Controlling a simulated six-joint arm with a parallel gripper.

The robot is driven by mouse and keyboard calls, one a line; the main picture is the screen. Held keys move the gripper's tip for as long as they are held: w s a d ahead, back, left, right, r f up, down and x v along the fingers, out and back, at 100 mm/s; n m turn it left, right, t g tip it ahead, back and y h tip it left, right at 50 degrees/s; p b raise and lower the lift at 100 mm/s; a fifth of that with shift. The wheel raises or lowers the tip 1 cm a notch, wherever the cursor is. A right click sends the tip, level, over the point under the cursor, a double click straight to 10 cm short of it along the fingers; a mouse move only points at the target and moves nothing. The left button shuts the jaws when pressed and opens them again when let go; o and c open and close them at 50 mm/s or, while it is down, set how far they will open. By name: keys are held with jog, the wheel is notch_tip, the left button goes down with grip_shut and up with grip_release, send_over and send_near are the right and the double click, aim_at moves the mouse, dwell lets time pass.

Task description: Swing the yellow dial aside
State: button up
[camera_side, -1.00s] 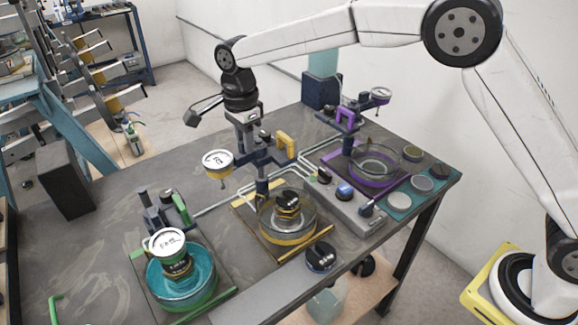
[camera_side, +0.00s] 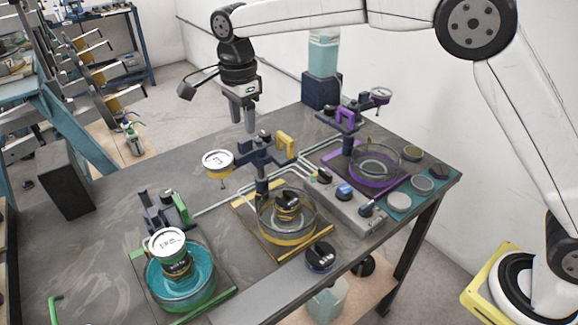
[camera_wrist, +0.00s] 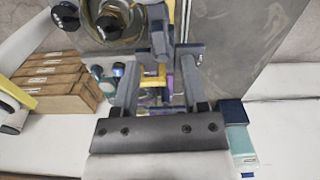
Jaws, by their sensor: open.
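The yellow station's dial (camera_side: 217,163) is a round white face with a yellow rim, on a dark blue swing arm (camera_side: 258,155). It hangs to the left of its glass bowl (camera_side: 287,216), not over it. A black and yellow stack (camera_side: 288,205) stands uncovered in the bowl. The station's yellow handle (camera_side: 284,147) is at the swing arm's other side. My gripper (camera_side: 249,128) is open and empty, just above the swing arm. In the wrist view my open fingers (camera_wrist: 158,55) flank the dark arm, with the yellow handle (camera_wrist: 153,80) between them in the picture.
A green station (camera_side: 180,275) with its dial over its bowl is at front left. A purple station (camera_side: 370,165) stands at back right. A control box with knobs (camera_side: 345,200) lies right of the yellow station. The table's left side is mostly clear.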

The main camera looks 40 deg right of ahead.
jog(key=shift+r, duration=1.25)
jog(key=shift+s+d+f, duration=0.2)
jog(key=shift+d+f, duration=0.05)
jog(key=shift+d, duration=0.1)
jog(key=s+d+f+n+t, duration=0.1)
jog(key=s+d+f+n, duration=0.3)
jog(key=s, duration=0.4)
jog(key=s+d+f+n, duration=0.5)
jog(key=s+d+n, duration=0.2)
jog(key=s+d, duration=0.1)
jog(key=s+d+f+n+t, duration=0.1)
jog(key=s+d+f+n, duration=0.4)
jog(key=s, duration=0.3)
jog(key=shift+s+d+n+t, duration=0.15)
jog(key=shift+d+n+t, duration=0.15)
jog(key=shift+d+n, duration=0.4)
